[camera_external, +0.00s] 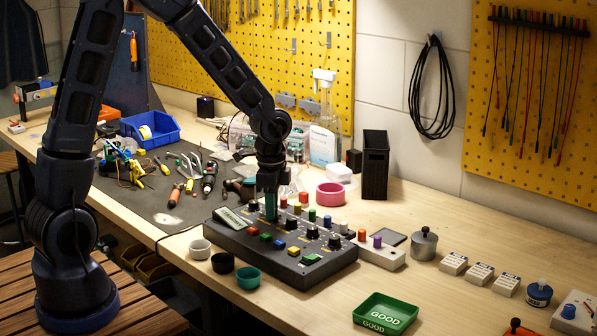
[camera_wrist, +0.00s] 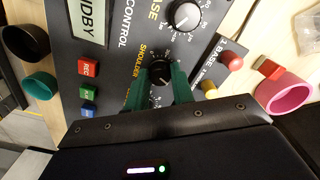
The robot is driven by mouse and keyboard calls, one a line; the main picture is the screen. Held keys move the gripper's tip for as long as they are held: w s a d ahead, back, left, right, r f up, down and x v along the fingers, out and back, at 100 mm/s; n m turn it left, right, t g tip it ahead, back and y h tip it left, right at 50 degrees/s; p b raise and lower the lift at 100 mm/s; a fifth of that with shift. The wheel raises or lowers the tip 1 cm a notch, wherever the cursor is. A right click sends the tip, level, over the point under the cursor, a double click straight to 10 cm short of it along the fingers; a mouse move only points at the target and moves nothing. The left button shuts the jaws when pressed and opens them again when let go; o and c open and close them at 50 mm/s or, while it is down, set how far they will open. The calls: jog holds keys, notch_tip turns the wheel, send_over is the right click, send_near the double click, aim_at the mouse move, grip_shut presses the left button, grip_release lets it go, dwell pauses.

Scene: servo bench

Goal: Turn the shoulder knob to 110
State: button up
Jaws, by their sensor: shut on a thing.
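The black shoulder knob (camera_wrist: 161,72) sits on the dark control panel (camera_wrist: 115,75), beside the yellow word SHOULDER in the wrist view. My gripper (camera_wrist: 160,82) is shut on this knob, with one green finger on each side of it. The dial numbers around the knob are partly covered by the fingers, and I cannot read its setting. In the external view my gripper (camera_external: 270,207) reaches straight down onto the panel (camera_external: 240,240) and hides the knob. The base knob (camera_wrist: 185,15) has a white pointer and stands apart, above the shoulder knob in the wrist view.
Red (camera_wrist: 84,68) and blue (camera_wrist: 87,110) buttons lie left of the fingers. Several coloured pegs stand along the panel's back. Small cups (camera_external: 248,278) stand at its front left. A pink ring (camera_external: 330,195) lies behind. A green tray (camera_external: 385,315) is at front right.

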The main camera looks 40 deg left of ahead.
jog(key=shift+r+m, duration=0.1)
jog(key=shift+m, duration=0.5)
jog(key=shift+w, duration=0.1)
jog(key=o, duration=1)
notch_tip(320, 180, up, 11)
dwell(0.5)
